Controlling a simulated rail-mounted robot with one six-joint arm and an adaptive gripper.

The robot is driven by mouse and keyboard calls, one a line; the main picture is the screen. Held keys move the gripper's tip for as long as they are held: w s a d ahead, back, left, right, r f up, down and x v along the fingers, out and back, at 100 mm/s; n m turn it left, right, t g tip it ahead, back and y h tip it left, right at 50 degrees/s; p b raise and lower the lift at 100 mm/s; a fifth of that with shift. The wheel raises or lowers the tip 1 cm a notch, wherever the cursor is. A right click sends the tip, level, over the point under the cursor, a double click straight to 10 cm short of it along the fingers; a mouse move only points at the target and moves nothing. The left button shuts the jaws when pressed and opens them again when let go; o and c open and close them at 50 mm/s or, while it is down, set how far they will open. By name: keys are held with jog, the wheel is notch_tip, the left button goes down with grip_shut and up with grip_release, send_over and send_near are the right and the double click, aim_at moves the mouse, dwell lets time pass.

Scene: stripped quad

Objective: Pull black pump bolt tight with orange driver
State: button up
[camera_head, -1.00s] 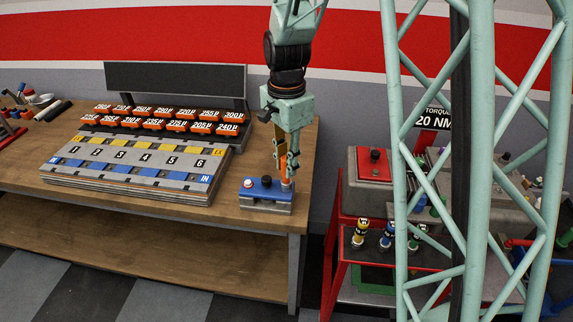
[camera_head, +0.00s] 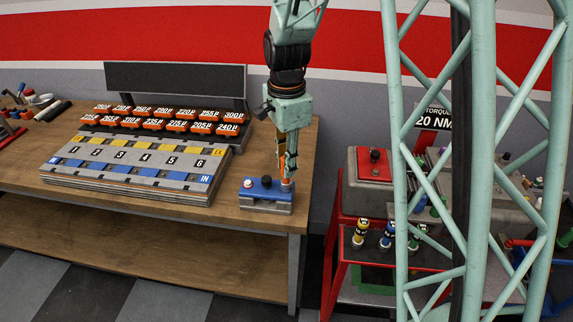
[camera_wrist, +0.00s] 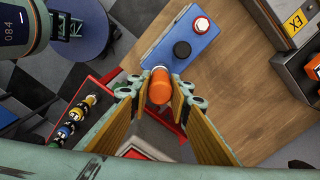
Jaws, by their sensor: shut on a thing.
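The blue-topped pump block (camera_head: 252,190) stands at the workbench's front right corner. The black bolt (camera_head: 267,181) is a dark round knob in its middle; it also shows in the wrist view (camera_wrist: 182,49). A white and red knob (camera_wrist: 201,25) is at its far end in the wrist view. My gripper (camera_head: 287,178) points down over the block's right end. In the wrist view its fingers are shut on the orange driver (camera_wrist: 160,90), apart from the black bolt. The driver's lower end overlaps the block's end; contact there cannot be told.
A numbered grey plate (camera_head: 130,168) and orange-labelled blocks (camera_head: 160,124) lie left on the workbench (camera_head: 140,215). A red cart (camera_head: 340,235) at the right holds yellow, blue and green drivers (camera_head: 387,236), under a torque sign (camera_head: 432,117). Bench around the block is partly clear.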

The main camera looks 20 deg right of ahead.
jog(key=shift+m, duration=0.4)
jog(key=shift+r+p, duration=1.25)
jog(key=shift+r, duration=1)
dwell(1.1)
jog(key=shift+r+p, duration=1.1)
jog(key=shift+r, duration=0.8)
jog(key=shift+f, duration=0.1)
jog(key=w+f+n+b, duration=0.6)
jog(key=w+f+n, duration=0.5)
jog(key=n, duration=0.6)
jog(key=shift+w+f, duration=0.25)
jog(key=shift+f, duration=0.1)
